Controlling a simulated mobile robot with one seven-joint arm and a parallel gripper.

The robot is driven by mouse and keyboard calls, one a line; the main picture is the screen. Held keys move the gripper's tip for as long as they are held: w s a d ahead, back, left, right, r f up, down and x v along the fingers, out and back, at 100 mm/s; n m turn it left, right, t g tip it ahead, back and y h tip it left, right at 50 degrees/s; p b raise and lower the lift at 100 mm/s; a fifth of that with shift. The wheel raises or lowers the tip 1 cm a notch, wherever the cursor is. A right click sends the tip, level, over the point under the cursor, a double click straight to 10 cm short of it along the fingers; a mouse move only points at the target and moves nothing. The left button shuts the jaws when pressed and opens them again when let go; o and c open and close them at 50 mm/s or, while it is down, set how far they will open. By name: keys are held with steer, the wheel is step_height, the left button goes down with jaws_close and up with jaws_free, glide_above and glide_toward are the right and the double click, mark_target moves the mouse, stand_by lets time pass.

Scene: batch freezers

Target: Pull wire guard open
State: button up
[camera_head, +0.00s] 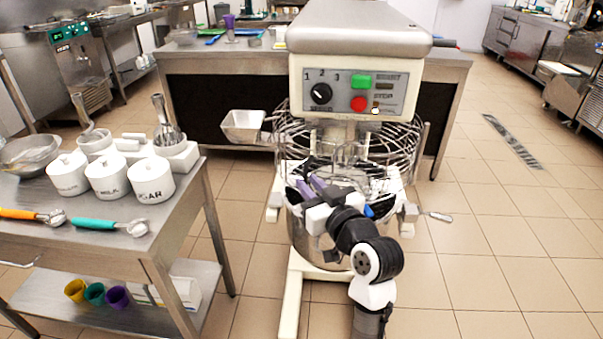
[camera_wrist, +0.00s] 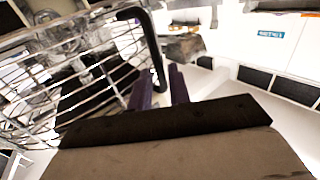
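The wire guard (camera_head: 404,150) is a ring of metal bars around the upper bowl area of the mixer (camera_head: 360,40). Its bars fill the left of the wrist view (camera_wrist: 85,75). A black curved handle (camera_wrist: 151,40) rises beside the bars in the wrist view. My gripper (camera_head: 312,186) is at the front of the mixer, low on the guard. In the wrist view its two purple fingers (camera_wrist: 160,88) are apart, with the handle's lower end between them. Whether they press on the handle is unclear. My arm hides part of the steel bowl (camera_head: 305,232).
A steel table (camera_head: 150,235) with white jars (camera_head: 108,178) and scoops stands at the left. A metal chute (camera_head: 245,126) juts from the guard's left side. A counter (camera_head: 450,75) stands behind the mixer. The tiled floor at the right (camera_head: 500,240) is clear.

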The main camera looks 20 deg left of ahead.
steer(key=shift+p+x, duration=0.35)
steer(key=shift+x, duration=1.85)
steer(key=shift+c, duration=0.3)
jaws_close()
